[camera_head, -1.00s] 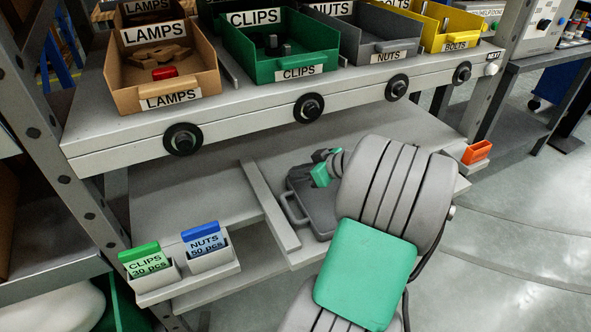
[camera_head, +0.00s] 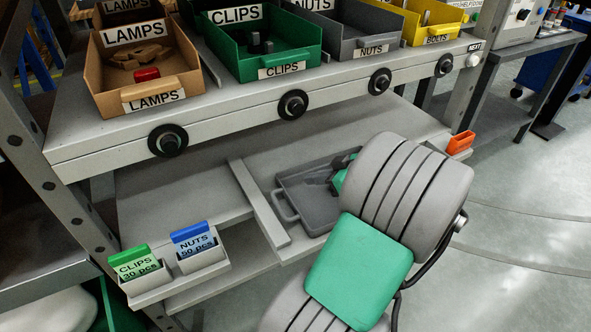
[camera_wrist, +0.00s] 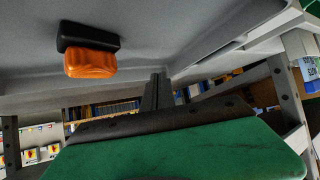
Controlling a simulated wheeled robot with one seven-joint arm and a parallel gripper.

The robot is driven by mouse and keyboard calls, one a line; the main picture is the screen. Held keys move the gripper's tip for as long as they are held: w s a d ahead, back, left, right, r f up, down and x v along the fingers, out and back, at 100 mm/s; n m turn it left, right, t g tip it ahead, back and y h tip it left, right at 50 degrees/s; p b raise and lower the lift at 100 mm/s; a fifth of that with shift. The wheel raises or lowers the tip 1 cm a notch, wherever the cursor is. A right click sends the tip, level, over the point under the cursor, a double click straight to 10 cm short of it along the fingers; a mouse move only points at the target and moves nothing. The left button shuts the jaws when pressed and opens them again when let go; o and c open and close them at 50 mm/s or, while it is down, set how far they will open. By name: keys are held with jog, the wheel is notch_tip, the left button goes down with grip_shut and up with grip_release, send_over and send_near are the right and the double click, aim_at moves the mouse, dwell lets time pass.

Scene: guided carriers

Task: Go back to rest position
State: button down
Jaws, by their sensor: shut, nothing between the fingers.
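My gripper (camera_wrist: 157,92) shows in the wrist view as a dark pair of fingers, together and with nothing between them, above a dark bar and a green part of my wrist. In the head view my arm reaches over the lower shelf from the bottom right. It hides most of the gripper; a dark and green bit of my arm's end shows just above the grey tray (camera_head: 288,207).
Above the lower shelf stand a brown LAMPS bin (camera_head: 150,95), green CLIPS bin (camera_head: 275,68), grey NUTS bin (camera_head: 345,48) and yellow BOLTS bin (camera_head: 432,38). Cards for CLIPS (camera_head: 136,265) and NUTS (camera_head: 195,242) stand front left. An orange holder (camera_head: 460,142) is at right.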

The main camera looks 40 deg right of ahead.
aim_at(325, 200)
jog(key=s, duration=0.1)
jog(key=s+d, duration=0.1)
jog(key=s, duration=0.1)
jog(key=w+a+r+p, duration=0.1)
jog(key=w+a+g+p, duration=0.1)
jog(key=a, duration=0.1)
jog(key=w+a+r+g+p, duration=0.1)
jog(key=w+a, duration=0.1)
jog(key=shift+a+r+y, duration=0.15)
jog(key=shift+r+y, duration=0.15)
jog(key=shift+r, duration=0.05)
jog(key=w+a+r+m+g+h+p, duration=0.15)
jog(key=a+r+p, duration=0.25)
jog(key=a, duration=0.5)
jog(key=w+a+r+n+g+p, duration=0.1)
jog(key=a+r+g+p, duration=0.25)
jog(key=a, duration=0.45)
jog(key=s+a+r+m+h+p, duration=0.2)
jog(key=s+a+r+p, duration=0.3)
jog(key=a, duration=0.3)
jog(key=shift+s+r+m, duration=0.2)
jog(key=shift+s+m, duration=0.15)
jog(key=shift+s, duration=0.5)
